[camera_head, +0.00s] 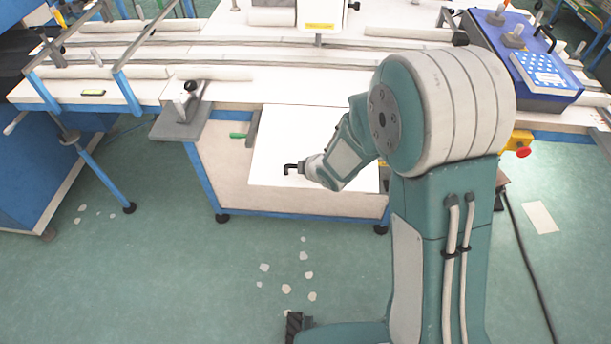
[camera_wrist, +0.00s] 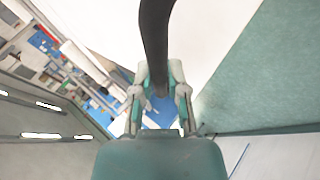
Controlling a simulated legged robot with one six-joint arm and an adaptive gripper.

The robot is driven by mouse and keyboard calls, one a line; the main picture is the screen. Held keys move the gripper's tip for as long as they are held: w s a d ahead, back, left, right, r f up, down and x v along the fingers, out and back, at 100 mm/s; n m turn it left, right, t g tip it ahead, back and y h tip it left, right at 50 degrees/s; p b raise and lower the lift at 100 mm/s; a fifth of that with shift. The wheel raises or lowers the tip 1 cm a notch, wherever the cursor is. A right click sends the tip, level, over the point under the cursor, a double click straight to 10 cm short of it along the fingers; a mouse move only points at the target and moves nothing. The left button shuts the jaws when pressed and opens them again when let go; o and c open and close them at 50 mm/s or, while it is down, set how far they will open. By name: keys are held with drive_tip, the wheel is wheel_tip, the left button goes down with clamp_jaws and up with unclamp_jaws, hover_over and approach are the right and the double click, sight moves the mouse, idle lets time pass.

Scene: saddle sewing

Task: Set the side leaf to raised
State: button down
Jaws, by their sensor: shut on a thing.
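The side leaf (camera_head: 295,130) is a white panel at the front of the sewing bench, hanging down below the tabletop edge. It also shows as a white surface in the wrist view (camera_wrist: 215,35). My gripper (camera_head: 303,168) is at this handle in the head view. In the wrist view, my gripper (camera_wrist: 160,85) has its two fingers closed around the dark curved handle (camera_wrist: 154,35). My arm hides the leaf's right part.
A grey bracket plate with a clamp (camera_head: 182,120) juts out left of the leaf. A green-tipped lever (camera_head: 238,136) is beside the leaf's left edge. A blue control box (camera_head: 525,60) stands at the right. The green floor in front is open, with scattered pale scraps (camera_head: 287,288).

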drive_tip(key=shift+w+a+r, duration=0.1)
drive_tip(key=shift+w+r, duration=0.15)
drive_tip(key=shift+r, duration=0.75)
drive_tip(key=shift+w+r, duration=0.2)
drive_tip(key=shift+r, duration=0.75)
drive_tip(key=c, duration=0.6)
unclamp_jaws()
drive_tip(key=shift+w+f, duration=0.1)
drive_tip(key=shift+w, duration=0.05)
drive_tip(key=shift+c, duration=0.2)
drive_tip(key=shift+s, duration=0.2)
drive_tip(key=v, duration=1.1)
drive_tip(key=shift+s, duration=0.15)
